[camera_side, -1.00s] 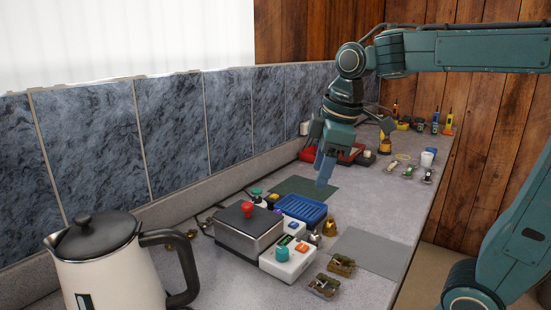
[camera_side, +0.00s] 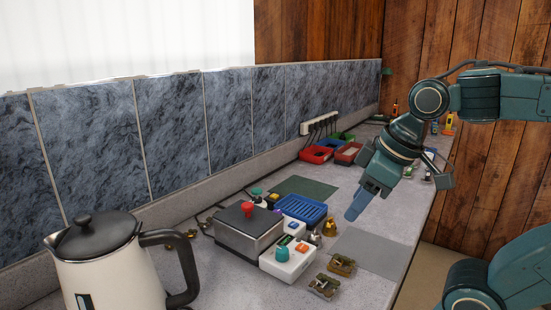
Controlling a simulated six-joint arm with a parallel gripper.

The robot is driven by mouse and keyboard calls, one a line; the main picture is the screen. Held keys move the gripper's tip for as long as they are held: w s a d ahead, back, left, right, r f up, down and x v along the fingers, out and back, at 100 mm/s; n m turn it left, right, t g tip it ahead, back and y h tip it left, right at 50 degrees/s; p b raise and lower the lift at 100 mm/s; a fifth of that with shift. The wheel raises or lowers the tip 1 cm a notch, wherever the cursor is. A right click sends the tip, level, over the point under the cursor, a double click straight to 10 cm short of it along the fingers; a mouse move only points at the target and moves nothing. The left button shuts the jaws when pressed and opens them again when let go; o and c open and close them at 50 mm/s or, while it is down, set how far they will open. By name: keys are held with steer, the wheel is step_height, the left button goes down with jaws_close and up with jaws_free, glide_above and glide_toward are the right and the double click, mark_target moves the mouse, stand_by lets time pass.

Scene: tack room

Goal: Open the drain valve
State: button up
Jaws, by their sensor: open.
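My gripper (camera_side: 357,209) is open and empty, pointing down and left above the counter over the grey mat's far left corner. It touches nothing that I can make out. I cannot tell for sure which part is the drain valve. A grey box with a red knob (camera_side: 248,208) on top stands in the middle of the counter. Beside it is a white control box (camera_side: 290,262) with a teal knob (camera_side: 282,254) and an orange button. A small brass fitting (camera_side: 330,226) stands just behind the white box, left of my gripper.
A kettle (camera_side: 105,265) stands at the front left. A blue ribbed tray (camera_side: 302,208), a green mat (camera_side: 303,187) and a grey mat (camera_side: 372,250) lie on the counter. Two small brown-green parts (camera_side: 324,286) sit in front. Coloured bins (camera_side: 316,154) and a power strip (camera_side: 320,122) are farther back.

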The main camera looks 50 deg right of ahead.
steer(key=shift+s+a+f+m, duration=0.15)
steer(key=shift+s+f+m, duration=0.4)
steer(key=shift+s, duration=0.35)
steer(key=shift+f, duration=0.1)
steer(key=shift+s+a+f+m+t, duration=0.1)
steer(key=shift+s+f+m+t, duration=0.25)
steer(key=shift+s+f, duration=0.15)
